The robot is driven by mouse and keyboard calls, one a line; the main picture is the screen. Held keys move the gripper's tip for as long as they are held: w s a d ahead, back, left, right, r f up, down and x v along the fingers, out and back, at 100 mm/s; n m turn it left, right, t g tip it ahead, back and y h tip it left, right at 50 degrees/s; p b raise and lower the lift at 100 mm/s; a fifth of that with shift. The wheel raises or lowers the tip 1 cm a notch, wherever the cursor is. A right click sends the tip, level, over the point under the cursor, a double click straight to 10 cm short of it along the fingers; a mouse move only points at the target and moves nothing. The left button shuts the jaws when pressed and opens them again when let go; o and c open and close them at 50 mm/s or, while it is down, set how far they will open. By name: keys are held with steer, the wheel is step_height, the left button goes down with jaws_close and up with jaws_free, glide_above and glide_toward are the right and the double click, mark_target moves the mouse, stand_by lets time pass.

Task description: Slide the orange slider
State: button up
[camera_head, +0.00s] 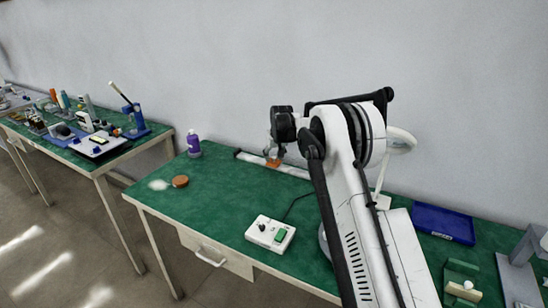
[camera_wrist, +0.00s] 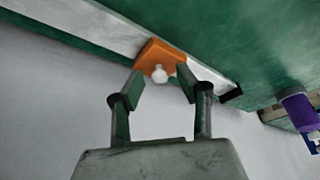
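The orange slider (camera_wrist: 160,52) sits on a pale rail (camera_wrist: 207,74) in the wrist view, with a white knob (camera_wrist: 158,74) on it. My gripper (camera_wrist: 162,75) is open, with one finger on each side of the knob. Gaps show between the knob and both fingers. The fingertips are close to the slider; I cannot tell whether they touch it. In the head view the slider (camera_head: 273,163) shows on the rail (camera_head: 250,157) near the wall, partly hidden by my gripper (camera_head: 274,150).
A purple bottle (camera_head: 193,146) stands left of the rail. A brown disc (camera_head: 180,181), a white control box (camera_head: 270,233) and a blue tray (camera_head: 443,224) rest on the green table. Clear tabletop lies between the rail and the control box.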

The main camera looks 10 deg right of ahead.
jaws_close()
stand_by(0.3)
